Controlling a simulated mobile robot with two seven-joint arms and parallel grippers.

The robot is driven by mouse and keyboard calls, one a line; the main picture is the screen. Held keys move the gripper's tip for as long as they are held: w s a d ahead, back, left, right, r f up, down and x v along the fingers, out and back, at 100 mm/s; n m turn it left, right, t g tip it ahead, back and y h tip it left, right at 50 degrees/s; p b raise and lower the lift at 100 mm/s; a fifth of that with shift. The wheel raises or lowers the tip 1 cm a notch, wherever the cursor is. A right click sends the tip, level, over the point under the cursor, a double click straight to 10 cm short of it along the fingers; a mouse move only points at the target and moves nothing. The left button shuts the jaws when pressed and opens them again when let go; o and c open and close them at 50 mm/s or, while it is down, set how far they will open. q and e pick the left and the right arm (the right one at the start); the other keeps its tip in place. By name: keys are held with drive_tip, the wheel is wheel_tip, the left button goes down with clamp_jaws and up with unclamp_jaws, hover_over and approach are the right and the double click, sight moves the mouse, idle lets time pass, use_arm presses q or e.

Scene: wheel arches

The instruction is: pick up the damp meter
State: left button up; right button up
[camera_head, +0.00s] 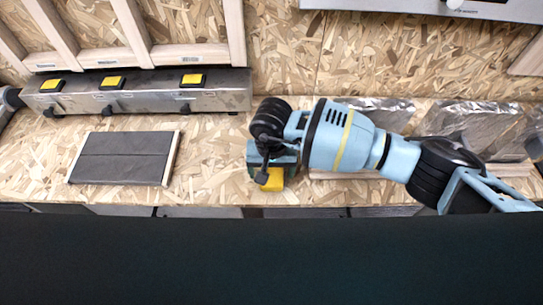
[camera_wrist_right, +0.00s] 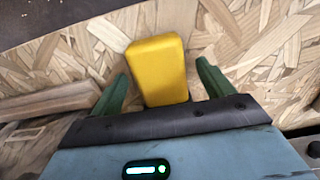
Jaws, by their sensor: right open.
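The damp meter appears to be the yellow block (camera_head: 273,181) on the chipboard worktop, near its front edge; its markings cannot be seen. In the right wrist view the yellow block (camera_wrist_right: 157,68) lies between the two green fingers, with a gap on each side. My right gripper (camera_head: 268,165) is over the block and partly hides it in the head view. It also shows in the wrist view (camera_wrist_right: 163,74), open with nothing clamped. My left gripper is not in view.
A dark panel (camera_head: 122,157) lies on the worktop to the left. Behind it stands a long metal unit (camera_head: 150,100) with yellow-topped switches. Foil-wrapped blocks (camera_head: 480,125) stand at the back right. The worktop between panel and gripper is clear.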

drive_tip(key=c, duration=1)
drive_tip(key=shift+o, duration=0.2)
drive_tip(key=shift+r, duration=0.2)
drive_tip(key=shift+r, duration=0.2)
drive_tip(key=r, duration=0.2)
drive_tip(key=shift+s+d+r, duration=0.2)
drive_tip(key=shift+s+r, duration=0.1)
drive_tip(key=shift+r, duration=0.1)
drive_tip(key=s+d, duration=0.3)
drive_tip(key=s, duration=0.4)
drive_tip(key=s+d+r, duration=0.1)
drive_tip(key=s+d, duration=0.2)
drive_tip(key=s, duration=0.3)
drive_tip(key=shift+s+d+r, duration=0.2)
drive_tip(key=shift+s+d, duration=0.15)
